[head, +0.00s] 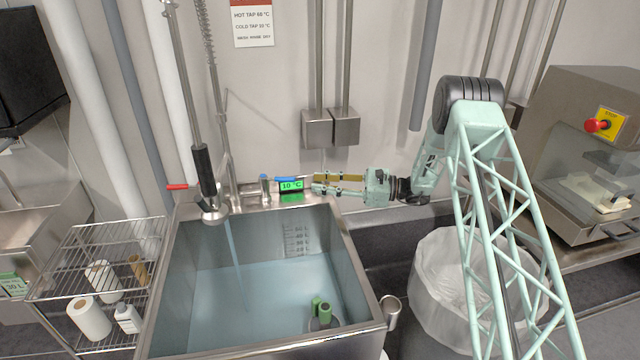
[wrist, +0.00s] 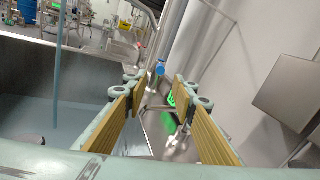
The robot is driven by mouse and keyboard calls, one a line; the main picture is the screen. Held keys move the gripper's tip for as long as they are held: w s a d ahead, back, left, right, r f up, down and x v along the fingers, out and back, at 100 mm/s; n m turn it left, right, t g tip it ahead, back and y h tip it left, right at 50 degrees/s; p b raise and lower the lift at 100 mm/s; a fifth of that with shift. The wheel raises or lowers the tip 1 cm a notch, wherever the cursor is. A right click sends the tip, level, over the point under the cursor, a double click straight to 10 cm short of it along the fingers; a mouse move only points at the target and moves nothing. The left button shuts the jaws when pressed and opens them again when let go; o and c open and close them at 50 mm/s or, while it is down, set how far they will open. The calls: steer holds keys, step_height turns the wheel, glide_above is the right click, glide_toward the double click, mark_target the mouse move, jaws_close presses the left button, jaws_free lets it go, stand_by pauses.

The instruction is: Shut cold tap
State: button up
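The cold tap (head: 265,178), with a blue top, stands on the sink's back ledge, just left of a green display (head: 291,186) reading 10 °C. In the wrist view the blue top of the cold tap (wrist: 160,69) shows beyond the fingertips, between them. My gripper (head: 314,183) is open and empty, with yellow-brown finger pads, right of the tap and display and apart from the tap. Its two fingers also frame the wrist view (wrist: 155,92). Water (head: 232,262) runs from the spout (head: 213,214) into the steel sink (head: 362,277).
A red hot tap lever (head: 177,187) is left of the spout. A wire rack (head: 60,270) stands left, a lined bin (head: 450,285) right. Two steel boxes (head: 331,128) hang on the wall behind my gripper.

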steer(key=shift+a, duration=0.1)
steer(key=c, duration=0.5)
steer(key=shift+s+a, duration=0.2)
steer(key=shift+a, duration=0.05)
steer(key=c, duration=0.3)
steer(key=s+a+n+g+h, duration=0.1)
steer(key=s+a, duration=0.1)
steer(key=s+a+f+n+g+h+p, duration=0.1)
steer(key=s+a+g, duration=0.1)
steer(key=s+a, duration=0.1)
steer(key=s+a+g+h, duration=0.1)
steer(key=s+a+g, duration=0.1)
steer(key=shift+s+a+f+n+p, duration=0.2)
steer(key=shift+f+n+p, duration=0.15)
steer(key=shift+n+p, duration=0.05)
jaws_close()
steer(key=s+a+n+g+h+p, duration=0.2)
steer(key=s+n+h+p, duration=0.3)
steer(key=s+h, duration=0.45)
steer(key=w+a+r+n+t+h+p, duration=0.1)
steer(key=w+a+r+n+t+h, duration=0.1)
steer(key=w+r, duration=0.3)
steer(key=w+a+r+n+t+h+p, duration=0.1)
steer(key=w+r+n+t+h, duration=0.3)
steer(key=r, duration=0.6)
steer(key=shift+w+a+n, duration=0.7)
steer(key=shift+a+n, duration=0.1)
steer(key=shift+a, duration=0.05)
